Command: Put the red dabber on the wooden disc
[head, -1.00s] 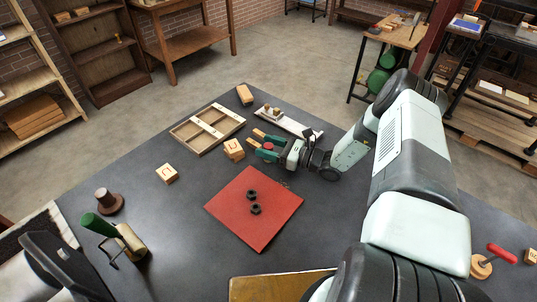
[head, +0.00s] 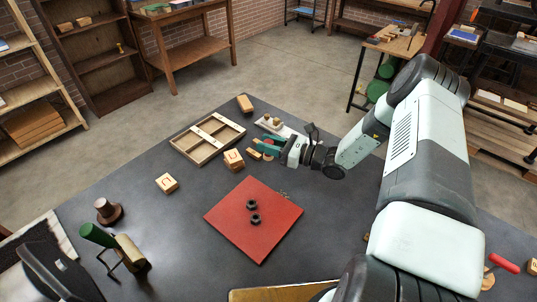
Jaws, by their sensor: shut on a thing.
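My gripper (head: 262,149) is at the far side of the dark table, reaching left, with its green fingers closed together. It is shut on the red dabber (head: 269,141), of which only a small red bit shows; the fingers hide the rest. I cannot tell whether the dabber is clear of the table. A round wooden piece (head: 488,281) lies at the lower right beside a red handle, partly hidden by my arm. It may be the wooden disc, but I cannot tell for sure.
A white rack (head: 272,122) with small knobs stands just behind my gripper. A divided wooden tray (head: 196,152) and lettered block (head: 234,160) are to its left. A red mat (head: 228,221) bears two dark nuts. A green-handled press (head: 130,254) stands front left.

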